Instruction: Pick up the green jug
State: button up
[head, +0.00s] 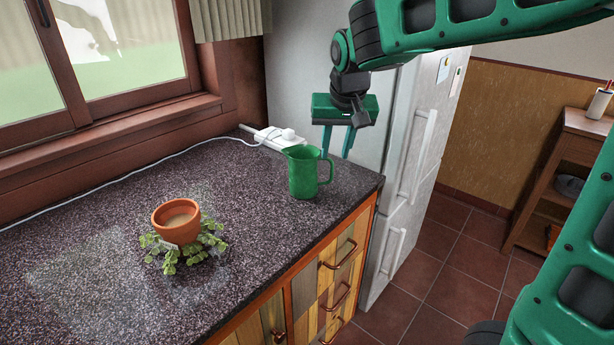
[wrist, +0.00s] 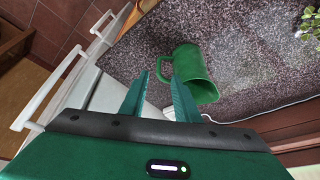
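The green jug (head: 304,172) stands upright on the speckled dark countertop (head: 110,240), near its right end. Its handle is on the right side in the head view. My gripper (head: 338,150) is above and just behind the jug, pointing down, with its two fingers apart. The jug also shows in the wrist view (wrist: 192,72), just beyond the fingertips, with its handle close to the gap between the fingers (wrist: 158,82). Nothing is held. I cannot tell whether a finger touches the jug.
A terracotta pot (head: 176,222) with a leafy plant (head: 190,250) stands on the counter at left. A white power strip (head: 275,137) with a cable lies at the back by the window. A white fridge (head: 412,150) stands right of the counter. The counter's front is clear.

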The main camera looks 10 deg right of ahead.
aim_at(332, 168)
jog(key=shift+x, duration=4.25)
jog(key=shift+d, duration=0.1)
grip_shut()
